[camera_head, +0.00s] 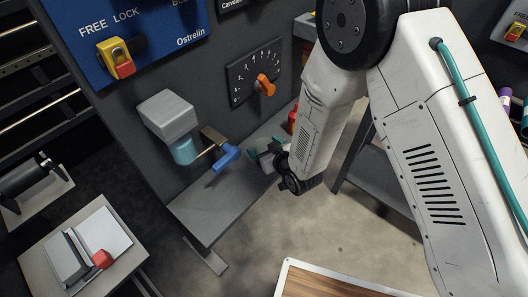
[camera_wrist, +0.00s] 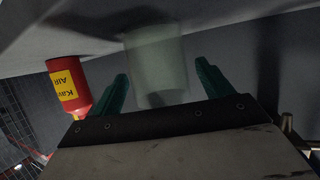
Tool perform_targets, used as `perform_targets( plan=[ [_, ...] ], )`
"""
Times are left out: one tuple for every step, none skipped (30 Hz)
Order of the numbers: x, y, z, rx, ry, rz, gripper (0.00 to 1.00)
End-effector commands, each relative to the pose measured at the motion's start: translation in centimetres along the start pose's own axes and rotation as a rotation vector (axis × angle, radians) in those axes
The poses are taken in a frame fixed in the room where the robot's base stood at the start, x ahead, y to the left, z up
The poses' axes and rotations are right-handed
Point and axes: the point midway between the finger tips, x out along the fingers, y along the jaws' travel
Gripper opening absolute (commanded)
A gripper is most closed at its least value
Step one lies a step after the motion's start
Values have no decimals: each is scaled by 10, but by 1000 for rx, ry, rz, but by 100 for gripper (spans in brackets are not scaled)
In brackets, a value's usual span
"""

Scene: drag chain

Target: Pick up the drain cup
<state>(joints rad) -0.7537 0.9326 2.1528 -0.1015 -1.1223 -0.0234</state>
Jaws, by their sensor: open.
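In the wrist view a pale, translucent cup (camera_wrist: 156,65) sits between the two green fingers of my gripper (camera_wrist: 163,70), against the grey surface at the top of that view. The fingers are open, with a gap visible on each side of the cup. In the head view my gripper (camera_head: 262,152) is low over the grey shelf, partly hidden by my arm. The cup is not clearly seen there.
A red can with a yellow label (camera_wrist: 68,88) stands beside the left finger in the wrist view. In the head view a blue handle (camera_head: 226,156) and a grey unit with a teal bowl (camera_head: 184,151) are left of my gripper. The grey shelf (camera_head: 205,205) is bare at front.

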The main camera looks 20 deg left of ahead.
Motion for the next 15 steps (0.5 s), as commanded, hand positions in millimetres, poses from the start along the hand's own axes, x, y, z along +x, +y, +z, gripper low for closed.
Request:
perform_targets(
  plan=[
    [2,0,0,0,0,0,79],
    [3,0,0,0,0,0,79],
    [4,0,0,0,0,0,79],
    [3,0,0,0,0,0,79],
    [3,0,0,0,0,0,79],
    [3,0,0,0,0,0,79],
    [3,0,0,0,0,0,79],
    [3,0,0,0,0,0,76],
    [3,0,0,0,0,0,65],
    [3,0,0,0,0,0,57],
    [3,0,0,0,0,0,48],
    [3,0,0,0,0,0,37],
    [3,0,0,0,0,0,31],
    [3,0,0,0,0,0,31],
    [3,0,0,0,0,0,31]
  ],
)
